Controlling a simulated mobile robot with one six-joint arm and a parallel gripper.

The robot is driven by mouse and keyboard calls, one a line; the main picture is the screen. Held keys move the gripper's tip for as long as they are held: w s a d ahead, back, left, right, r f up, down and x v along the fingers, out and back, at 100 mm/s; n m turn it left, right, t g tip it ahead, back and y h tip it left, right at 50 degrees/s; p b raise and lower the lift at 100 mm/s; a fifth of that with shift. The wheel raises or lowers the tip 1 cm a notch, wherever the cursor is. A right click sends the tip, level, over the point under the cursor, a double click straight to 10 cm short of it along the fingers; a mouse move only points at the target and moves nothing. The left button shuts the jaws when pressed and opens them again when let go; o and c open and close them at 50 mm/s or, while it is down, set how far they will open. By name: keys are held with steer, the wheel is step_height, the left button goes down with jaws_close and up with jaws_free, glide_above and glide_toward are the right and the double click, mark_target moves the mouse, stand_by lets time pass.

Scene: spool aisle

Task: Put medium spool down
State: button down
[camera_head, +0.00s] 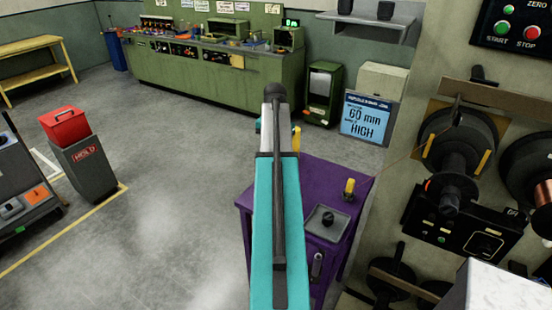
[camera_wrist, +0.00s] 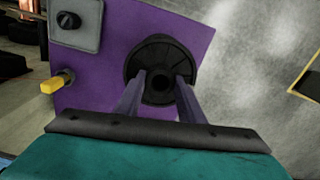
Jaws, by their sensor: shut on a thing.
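The black spool (camera_wrist: 136,60) is in the wrist view, its round flange and hub facing the camera. My gripper (camera_wrist: 160,82) is shut on its hub, one finger on each side. The spool is over the purple table top (camera_wrist: 112,28), close to the table's edge. I cannot tell whether it touches the table or hangs above it. In the head view my arm covers the spool and the fingers, and the purple table (camera_head: 318,180) shows beside the arm.
The table bears a grey plate with a black knob (camera_head: 327,222) and a yellow-handled part (camera_head: 349,190). A winding machine with a black spool (camera_head: 458,140) stands to the right. A grey bin with a red box (camera_head: 65,127) stands at left. The floor between is clear.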

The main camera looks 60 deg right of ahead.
step_height(320, 180, down, 3)
steer(key=shift+f+b, duration=0.2)
steer(key=shift+b, duration=0.95)
steer(key=c, duration=1.2)
jaws_free()
steer(key=shift+f, duration=0.1)
steer(key=shift+r+p, duration=2.55)
steer(key=shift+r, duration=3.5)
